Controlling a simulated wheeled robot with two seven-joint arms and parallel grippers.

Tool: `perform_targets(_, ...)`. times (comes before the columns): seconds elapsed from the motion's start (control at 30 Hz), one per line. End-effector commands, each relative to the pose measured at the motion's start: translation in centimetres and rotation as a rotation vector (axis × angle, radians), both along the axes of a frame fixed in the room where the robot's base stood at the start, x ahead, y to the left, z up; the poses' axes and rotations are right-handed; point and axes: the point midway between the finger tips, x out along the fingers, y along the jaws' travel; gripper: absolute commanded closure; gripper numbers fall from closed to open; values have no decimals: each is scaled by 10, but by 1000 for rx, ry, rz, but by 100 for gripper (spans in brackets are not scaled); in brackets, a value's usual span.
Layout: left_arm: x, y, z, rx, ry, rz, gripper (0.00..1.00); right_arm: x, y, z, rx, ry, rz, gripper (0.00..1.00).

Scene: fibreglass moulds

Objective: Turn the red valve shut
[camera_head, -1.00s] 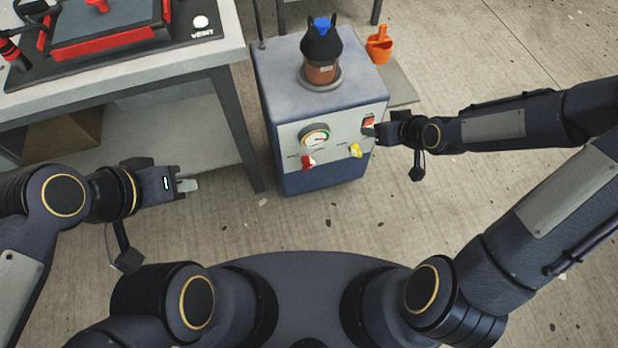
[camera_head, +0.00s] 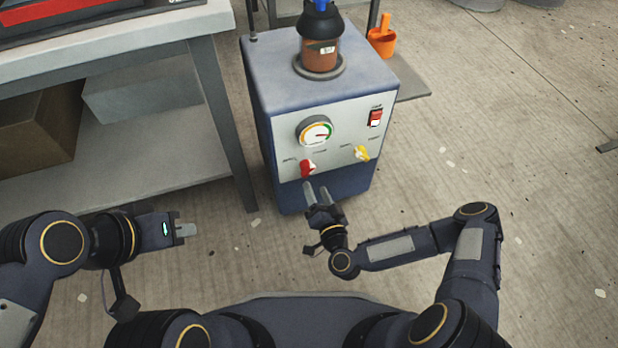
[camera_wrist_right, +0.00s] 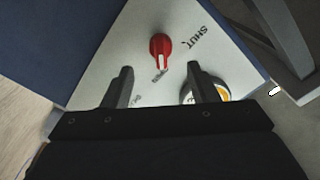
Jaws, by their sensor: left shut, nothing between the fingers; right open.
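The red valve (camera_head: 308,168) is a small knob on the front panel of the blue pump unit (camera_head: 320,88), below the gauge (camera_head: 315,131). In the right wrist view the red valve (camera_wrist_right: 160,46) lies ahead of and between the open fingers, apart from them. Its white mark points toward a label near the fingers, and "SHUT" (camera_wrist_right: 199,38) is printed to its right. My right gripper (camera_head: 315,190) is open and empty, just below the red valve. My left gripper (camera_head: 186,231) is shut and empty, off to the left above the floor.
A yellow valve (camera_head: 361,153) and a red power switch (camera_head: 375,117) are on the same panel. A workbench (camera_head: 160,27) with boxes on its lower shelf stands at left. An orange bucket (camera_head: 382,41) is behind the unit.

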Motion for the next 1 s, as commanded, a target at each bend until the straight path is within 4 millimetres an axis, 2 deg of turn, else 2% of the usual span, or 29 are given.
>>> perform_targets(0.4, 0, 0, -19, 0, 0, 0, 100, 58, 19, -1, -2, -1, 3, 47)
perform_targets(0.57, 0, 0, -21, 0, 0, 0, 100, 68, 23, 0, -2, 0, 5, 47)
perform_targets(0.8, 0, 0, -20, 0, 0, 0, 100, 69, 23, 1, -2, 2, 5, 47)
perform_targets(0.83, 0, 0, -20, 0, 0, 0, 100, 69, 23, 1, -1, 1, 4, 48)
perform_targets(1.0, 0, 0, -20, 0, 0, 0, 100, 69, 23, 1, -1, 1, 4, 70)
